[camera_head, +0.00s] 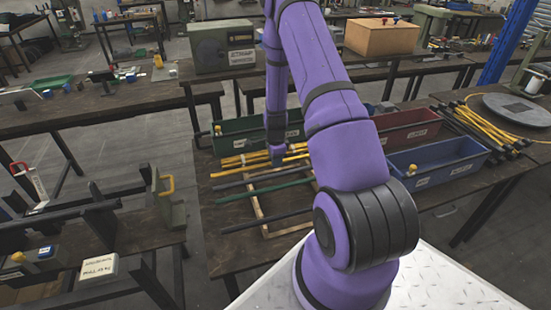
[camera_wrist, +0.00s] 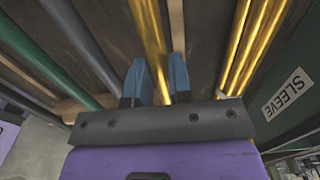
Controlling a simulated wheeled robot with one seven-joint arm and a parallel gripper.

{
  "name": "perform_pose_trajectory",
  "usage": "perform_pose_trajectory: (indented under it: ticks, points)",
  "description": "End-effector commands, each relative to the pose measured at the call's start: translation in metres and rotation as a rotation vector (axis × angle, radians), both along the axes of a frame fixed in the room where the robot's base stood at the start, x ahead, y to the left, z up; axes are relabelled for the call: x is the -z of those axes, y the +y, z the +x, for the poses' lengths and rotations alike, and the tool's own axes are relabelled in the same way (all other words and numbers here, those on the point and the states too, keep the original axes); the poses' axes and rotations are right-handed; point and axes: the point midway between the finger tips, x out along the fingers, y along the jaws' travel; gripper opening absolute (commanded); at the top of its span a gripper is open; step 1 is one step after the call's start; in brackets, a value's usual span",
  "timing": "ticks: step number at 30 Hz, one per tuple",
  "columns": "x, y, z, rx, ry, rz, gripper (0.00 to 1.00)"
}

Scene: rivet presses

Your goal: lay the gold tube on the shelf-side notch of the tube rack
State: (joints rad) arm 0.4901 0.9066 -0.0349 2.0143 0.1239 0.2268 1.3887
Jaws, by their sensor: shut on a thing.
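My gripper (camera_wrist: 157,75), with blue fingertips, is shut on a gold tube (camera_wrist: 148,28) that runs away from me between the fingers. In the head view my gripper (camera_head: 276,154) is low over the tube rack, partly hidden by my arm. The held tube (camera_head: 232,173) appears there as the nearest yellow one, just over or on the rack; I cannot tell if it touches. The tube rack (camera_head: 257,212) has pale wooden rails. A grey tube (camera_head: 240,183), a green tube (camera_head: 262,191) and a dark tube (camera_head: 265,220) lie across it. The notches are too small to make out.
Other gold tubes (camera_wrist: 258,45) lie close on the right in the wrist view, beside a green bin (camera_head: 230,142) with a SLEEVE label (camera_wrist: 287,94). A red bin (camera_head: 408,130) and a blue bin (camera_head: 440,160) stand right of my arm. Yellow and dark rods (camera_head: 490,130) lie farther right.

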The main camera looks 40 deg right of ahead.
Motion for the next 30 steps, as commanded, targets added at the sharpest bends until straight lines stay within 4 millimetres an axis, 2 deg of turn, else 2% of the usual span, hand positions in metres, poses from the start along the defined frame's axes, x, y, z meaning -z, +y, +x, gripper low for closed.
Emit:
perform_pose_trajectory:
  ticks: [5, 6, 9, 20, 23, 30]
  points:
    - [0.0, 0.0, 0.0, 0.0, -0.001, 0.0, 0.0]
    - [0.0, 0.0, 0.0, 0.0, -0.001, 0.0, 0.29]
    - [0.0, 0.0, 0.0, 0.0, 0.0, 0.0, 0.49]
    - [-0.005, 0.0, 0.0, 0.0, -0.001, 0.0, 0.49]
    - [-0.015, -0.001, 0.001, 0.0, -0.002, -0.002, 0.49]
    - [-0.057, 0.0, 0.001, 0.0, -0.005, -0.002, 0.49]
